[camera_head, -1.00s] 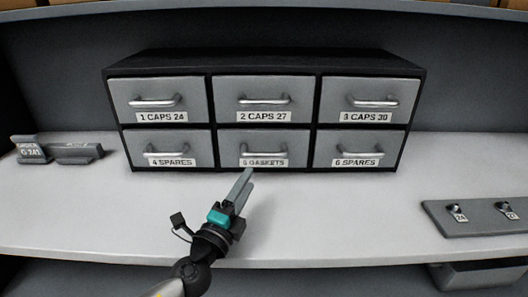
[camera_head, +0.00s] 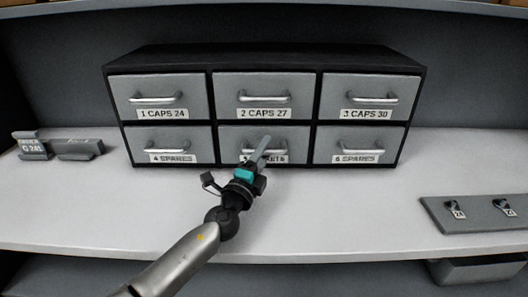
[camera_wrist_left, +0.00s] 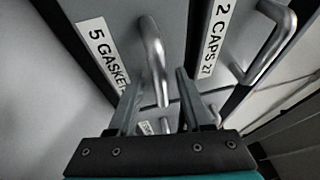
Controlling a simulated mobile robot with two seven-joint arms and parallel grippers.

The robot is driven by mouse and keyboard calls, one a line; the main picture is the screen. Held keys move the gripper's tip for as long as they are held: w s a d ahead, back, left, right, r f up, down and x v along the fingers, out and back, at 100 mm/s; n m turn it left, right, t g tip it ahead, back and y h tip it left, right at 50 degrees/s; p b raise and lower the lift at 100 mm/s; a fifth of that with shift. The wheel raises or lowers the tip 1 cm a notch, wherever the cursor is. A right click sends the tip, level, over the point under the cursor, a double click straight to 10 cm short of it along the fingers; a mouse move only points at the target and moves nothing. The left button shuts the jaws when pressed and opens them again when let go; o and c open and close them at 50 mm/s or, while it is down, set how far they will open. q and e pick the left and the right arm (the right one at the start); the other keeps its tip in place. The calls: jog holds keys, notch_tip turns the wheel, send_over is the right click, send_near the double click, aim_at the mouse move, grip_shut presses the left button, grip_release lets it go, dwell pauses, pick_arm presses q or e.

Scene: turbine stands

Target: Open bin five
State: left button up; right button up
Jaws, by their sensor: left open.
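Bin five (camera_head: 229,137) is the grey drawer in the middle of the bottom row, labelled "5 GASKETS", and it is closed. My left gripper (camera_head: 262,150) is in front of it and covers part of its label and handle. In the left wrist view, bin five's silver handle (camera_wrist_left: 152,55) reaches toward the space between the open fingers of my left gripper (camera_wrist_left: 157,100). I cannot tell whether the fingers touch the handle. The "5 GASKETS" label (camera_wrist_left: 103,52) shows left of the handle. My right gripper is not in view.
The black cabinet (camera_head: 262,60) holds closed drawers in two rows; bin two's handle (camera_wrist_left: 268,45) is close by in the wrist view. A grey plate with small hooks (camera_head: 478,212) lies at the right. A sign holder (camera_head: 75,150) stands at the left.

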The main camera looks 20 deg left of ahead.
pick_arm(q)
jog(key=shift+c, duration=0.3)
grip_shut()
dwell(1.1)
